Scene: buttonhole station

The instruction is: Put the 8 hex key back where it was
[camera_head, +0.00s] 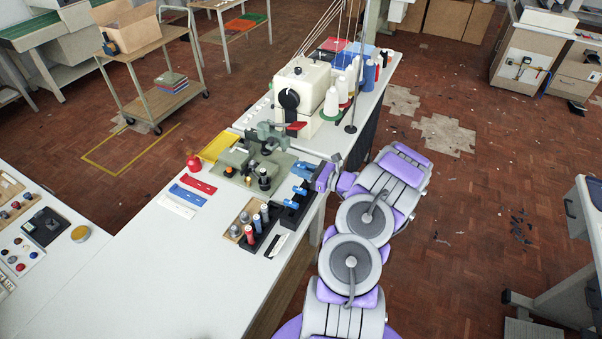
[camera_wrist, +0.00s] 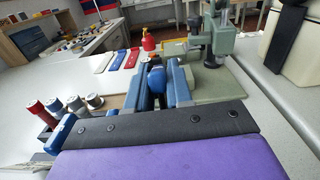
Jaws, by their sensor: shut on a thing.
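My gripper (camera_head: 301,181) is over the right edge of the white bench, beside the sage-green machine base. In the wrist view my gripper (camera_wrist: 160,84) has its two blue fingers closed on a dark-blue handle (camera_wrist: 156,80), which I take for the 8 hex key; no size mark is readable. Its shaft is hidden. A black rack (camera_head: 294,217) stands just below my gripper in the head view, with another blue handle (camera_head: 291,204) at it. That handle seems to show at the left of the wrist view (camera_wrist: 61,132), partly covered by my wrist.
Thread spools (camera_head: 264,212) stand beside the black rack. Red (camera_head: 199,186), blue (camera_head: 188,196) and white (camera_head: 177,207) strips lie to the left. A green clamp machine (camera_head: 262,165) and a sewing machine (camera_head: 302,92) stand behind.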

